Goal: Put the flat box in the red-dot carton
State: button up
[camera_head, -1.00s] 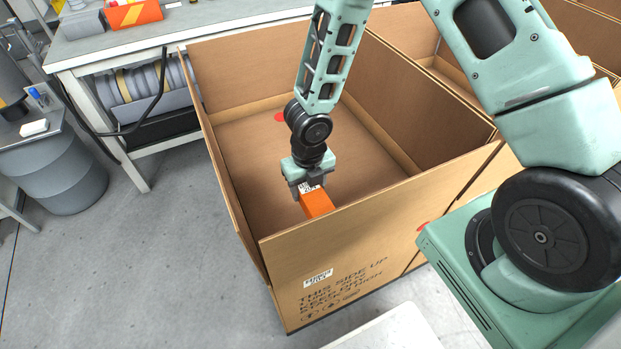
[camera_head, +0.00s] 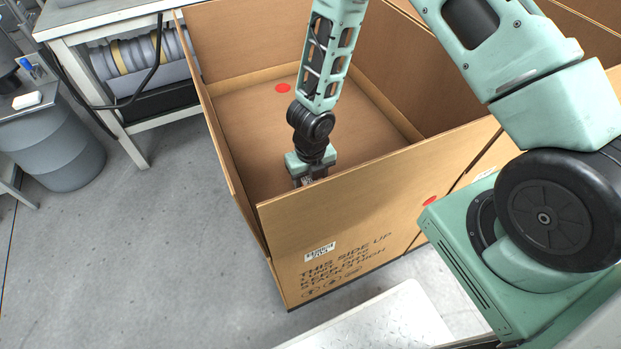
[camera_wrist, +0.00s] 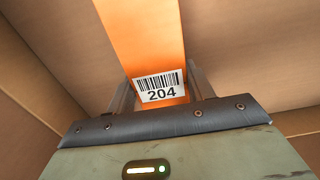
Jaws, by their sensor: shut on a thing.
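The flat box (camera_wrist: 155,40) is orange with a white barcode label reading 204, seen in the wrist view. My gripper (camera_wrist: 160,92) is shut on it, with one finger on each side of the label end. In the head view my gripper (camera_head: 312,178) is down inside the red-dot carton (camera_head: 335,235), behind its front wall, which hides the box. The carton is open-topped brown cardboard. One red dot (camera_head: 283,88) is on its inside floor area and another (camera_head: 429,201) is on its outer front near the right corner. I cannot tell whether the box touches the carton floor.
More cardboard cartons (camera_head: 560,45) stand to the right and behind. A white workbench (camera_head: 100,20) is at the back left, and a grey drum (camera_head: 50,150) stands at the left. A pale flat surface (camera_head: 380,325) lies in front.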

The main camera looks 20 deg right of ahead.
jog(key=o, duration=1.2)
jog(key=shift+f, duration=0.1)
jog(key=shift+c, duration=0.2)
notch_tip(320, 180, up, 13)
jog(key=p, duration=0.6)
notch_tip(320, 180, up, 6)
jog(key=m, duration=0.5)
send_over(308, 182)
jog(key=s+a+r+m, duration=0.2)
jog(key=s+r+m, duration=0.7)
jog(key=m, duration=0.2)
jog(key=s+a+r+m, duration=0.3)
jog(key=s+r+m, duration=0.6)
jog(key=m, duration=0.3)
jog(key=shift+s+r+y, duration=0.3)
jog(key=shift+s, duration=0.1)
jog(key=shift+a, duration=0.1)
